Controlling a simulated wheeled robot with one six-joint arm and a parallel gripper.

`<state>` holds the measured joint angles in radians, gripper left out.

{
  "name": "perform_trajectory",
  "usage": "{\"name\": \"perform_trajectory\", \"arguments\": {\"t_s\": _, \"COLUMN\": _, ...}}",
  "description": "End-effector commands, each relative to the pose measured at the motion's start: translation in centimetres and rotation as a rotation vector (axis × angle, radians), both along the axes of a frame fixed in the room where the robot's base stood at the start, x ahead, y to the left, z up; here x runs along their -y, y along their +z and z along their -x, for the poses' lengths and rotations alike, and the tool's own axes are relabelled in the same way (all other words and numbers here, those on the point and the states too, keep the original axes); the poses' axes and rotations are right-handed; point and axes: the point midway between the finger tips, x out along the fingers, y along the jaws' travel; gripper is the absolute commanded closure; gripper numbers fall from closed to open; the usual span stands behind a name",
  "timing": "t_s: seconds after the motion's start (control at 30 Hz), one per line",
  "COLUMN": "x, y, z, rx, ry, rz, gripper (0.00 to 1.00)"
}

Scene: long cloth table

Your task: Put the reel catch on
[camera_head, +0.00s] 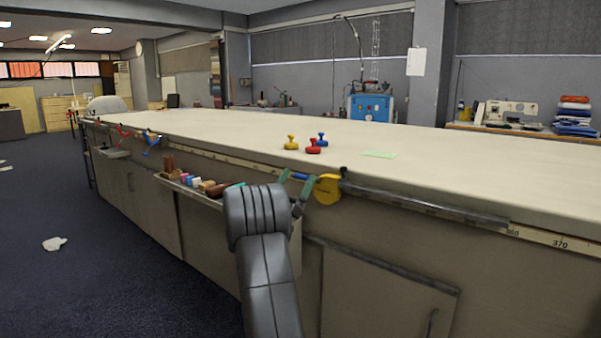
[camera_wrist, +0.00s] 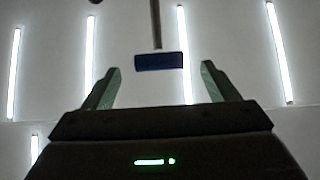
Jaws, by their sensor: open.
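My gripper (camera_head: 296,181) is at the front edge of the long table, with its two green fingers apart. A short blue piece (camera_head: 301,177) shows between the fingers, beside a yellow round piece (camera_head: 327,190) on the front rail; I take these for the catch and reel. In the wrist view a blue block (camera_wrist: 160,62) on a thin rod stands between and just beyond the fingertips of my gripper (camera_wrist: 161,68), with a gap on each side. The wrist view looks up at ceiling lights, and the yellow piece is not clearly seen there.
A metal bar (camera_head: 430,205) runs right along the front of the table (camera_head: 480,155). A ledge with small coloured items (camera_head: 195,182) is left of my arm. Red, blue and yellow knobbed pieces (camera_head: 313,147) and a green slip (camera_head: 379,154) lie on top.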

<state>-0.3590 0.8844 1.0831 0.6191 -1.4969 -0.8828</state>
Motion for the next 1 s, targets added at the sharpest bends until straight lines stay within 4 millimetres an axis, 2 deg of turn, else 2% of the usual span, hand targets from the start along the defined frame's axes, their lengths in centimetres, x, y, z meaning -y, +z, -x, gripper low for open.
{"name": "perform_trajectory", "arguments": {"t_s": 0.2, "x": -2.2, "y": -3.7, "z": 2.9, "rx": -0.005, "ry": 0.002, "rz": 0.001, "gripper": 0.19}}
{"name": "perform_trajectory", "arguments": {"t_s": 0.43, "x": -3.8, "y": -6.6, "z": 5.1, "rx": -0.003, "ry": 0.002, "rz": 0.001, "gripper": 0.19}}
{"name": "perform_trajectory", "arguments": {"t_s": 0.63, "x": -4.2, "y": -7.6, "z": 5.9, "rx": -0.001, "ry": 0.000, "rz": -0.001, "gripper": 0.19}}
{"name": "perform_trajectory", "arguments": {"t_s": 1.0, "x": -4.2, "y": -7.6, "z": 5.9, "rx": 0.000, "ry": -0.001, "rz": -0.001, "gripper": 0.19}}
